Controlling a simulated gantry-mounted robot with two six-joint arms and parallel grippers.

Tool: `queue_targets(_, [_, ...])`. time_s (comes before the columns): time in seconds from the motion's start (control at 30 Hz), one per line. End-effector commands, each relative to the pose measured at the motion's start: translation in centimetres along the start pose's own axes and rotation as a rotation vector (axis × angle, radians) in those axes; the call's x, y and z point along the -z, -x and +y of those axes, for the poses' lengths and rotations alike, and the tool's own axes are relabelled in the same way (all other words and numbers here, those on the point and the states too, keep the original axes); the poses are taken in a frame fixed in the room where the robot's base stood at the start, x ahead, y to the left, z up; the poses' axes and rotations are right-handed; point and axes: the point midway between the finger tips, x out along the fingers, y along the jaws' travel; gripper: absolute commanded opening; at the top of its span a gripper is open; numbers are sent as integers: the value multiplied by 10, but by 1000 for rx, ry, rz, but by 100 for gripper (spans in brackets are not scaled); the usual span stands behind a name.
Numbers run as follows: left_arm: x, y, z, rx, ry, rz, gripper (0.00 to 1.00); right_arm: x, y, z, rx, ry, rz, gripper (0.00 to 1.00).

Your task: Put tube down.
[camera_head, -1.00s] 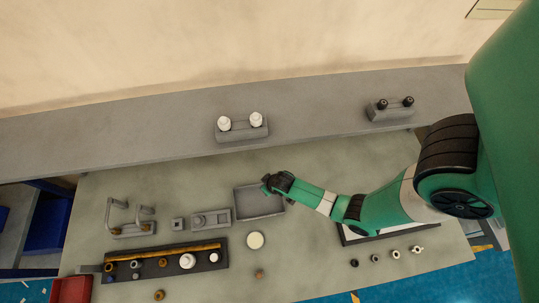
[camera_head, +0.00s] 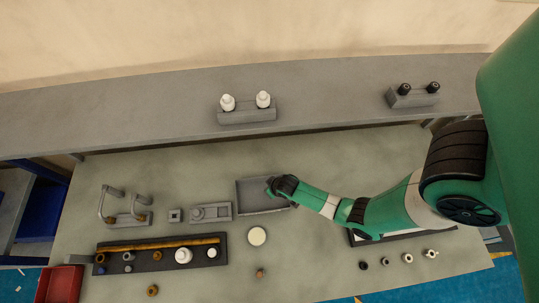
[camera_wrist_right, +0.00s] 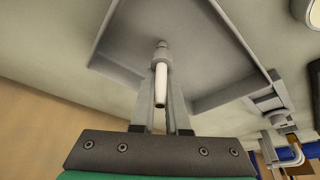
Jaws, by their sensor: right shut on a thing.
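My right gripper (camera_head: 272,189) is over the right part of a grey tray (camera_head: 245,207) on the table. In the right wrist view, its two fingers (camera_wrist_right: 161,92) are shut on a slim white tube (camera_wrist_right: 161,82) with a grey end. The tube points toward the inside of the tray, which also shows in that view (camera_wrist_right: 222,97). I cannot tell whether the tube touches the tray floor. In the head view the gripper hides the tube. My left gripper is in neither current view.
A dark rack (camera_head: 160,261) with several small parts stands front left of the tray. A round white disc (camera_head: 257,236) lies just in front of it. Grey blocks (camera_head: 211,212) stand left of it. Several small rings (camera_head: 385,262) lie front right. Bottle holders (camera_head: 247,116) stand on the rear shelf.

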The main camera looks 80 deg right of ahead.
Motion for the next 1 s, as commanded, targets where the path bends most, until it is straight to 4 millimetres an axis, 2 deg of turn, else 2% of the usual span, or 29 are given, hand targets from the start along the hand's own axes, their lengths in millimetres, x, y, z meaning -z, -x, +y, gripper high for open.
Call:
queue_targets(0.27, [-1,2,0,0,0,1,50,-1,-3,0,0,0,1,0])
queue_targets(0.3, [0,0,0,0,0,1,50,0,-1,0,0,0,1,20])
queue_targets(0.43, [0,0,0,0,0,1,50,0,-1,0,0,0,1,43])
queue_targets(0.77, [2,-2,0,0,0,1,50,1,2,0,0,0,1,43])
queue_targets(0.87, [8,-9,0,0,0,1,50,3,14,0,1,0,2,43])
queue_targets(1.0, [25,-27,0,0,0,1,50,4,48,0,1,1,2,43])
